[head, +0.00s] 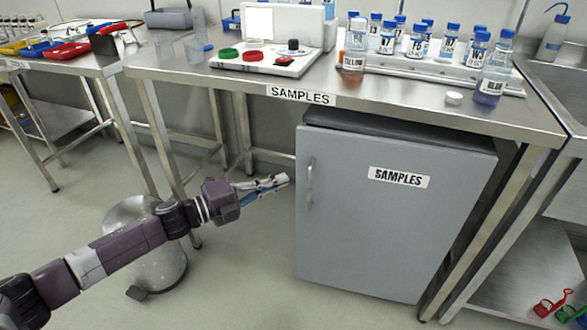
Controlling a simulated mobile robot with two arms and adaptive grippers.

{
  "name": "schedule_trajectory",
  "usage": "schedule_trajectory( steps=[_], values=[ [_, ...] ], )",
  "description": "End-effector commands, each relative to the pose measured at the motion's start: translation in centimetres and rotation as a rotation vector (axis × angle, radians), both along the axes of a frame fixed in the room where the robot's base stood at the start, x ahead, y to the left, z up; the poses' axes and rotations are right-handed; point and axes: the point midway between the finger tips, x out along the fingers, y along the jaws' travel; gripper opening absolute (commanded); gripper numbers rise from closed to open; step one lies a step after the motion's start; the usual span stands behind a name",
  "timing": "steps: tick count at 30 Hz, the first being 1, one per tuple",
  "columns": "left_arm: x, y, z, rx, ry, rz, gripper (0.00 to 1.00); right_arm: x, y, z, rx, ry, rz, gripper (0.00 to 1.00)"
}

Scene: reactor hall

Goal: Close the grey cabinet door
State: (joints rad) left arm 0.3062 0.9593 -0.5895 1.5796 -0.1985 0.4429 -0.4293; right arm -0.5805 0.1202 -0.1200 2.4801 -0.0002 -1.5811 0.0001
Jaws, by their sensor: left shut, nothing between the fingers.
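The grey cabinet door (385,235) stands under the steel table on the right, with a SAMPLES label (399,177) on its front. Its vertical handle (310,182) is near the left edge. A dark grey cabinet top (400,133) shows above the door. I cannot tell from this view how far the door stands from the cabinet body, which the door mostly hides. My left gripper (284,181) is shut and empty, its tips pointing right, just left of the door's left edge in the picture. Contact with the door cannot be made out. My right gripper is not in view.
The steel table (185,75) above carries labelled bottles (416,45) and a white device (270,60). A table leg (480,235) stands right of the door. A metal pedal bin (160,262) stands behind my left arm. The floor in front of the door is clear.

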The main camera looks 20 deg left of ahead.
Motion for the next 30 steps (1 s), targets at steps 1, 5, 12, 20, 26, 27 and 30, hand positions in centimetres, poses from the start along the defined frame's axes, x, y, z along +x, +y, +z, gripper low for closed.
schedule_trajectory(
  steps=[1, 5, 12, 20, 26, 27, 30],
  values=[
    [0.7, -0.6, 0.2, -0.001, -0.005, -0.001, 0.0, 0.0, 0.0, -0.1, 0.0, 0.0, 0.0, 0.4],
    [2.4, -2.2, 0.1, 0.0, -0.004, -0.001, 0.0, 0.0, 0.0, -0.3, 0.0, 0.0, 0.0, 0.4],
    [5.2, -2.2, 0.0, 0.001, -0.002, 0.0, 0.0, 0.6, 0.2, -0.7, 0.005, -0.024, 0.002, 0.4],
    [6.4, -2.1, 0.0, 0.002, -0.001, 0.0, 0.0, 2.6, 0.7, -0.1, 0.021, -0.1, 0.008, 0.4],
    [6.5, -2.1, 0.0, 0.001, 0.0, -0.001, 0.0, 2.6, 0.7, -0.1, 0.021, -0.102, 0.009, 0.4],
    [6.5, -2.1, 0.0, 0.001, 0.0, 0.0, 0.0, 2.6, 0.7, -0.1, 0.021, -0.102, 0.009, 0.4],
    [6.5, -2.1, 0.0, 0.001, 0.0, 0.0, 0.0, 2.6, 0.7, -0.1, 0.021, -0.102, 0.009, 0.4]
  ],
)
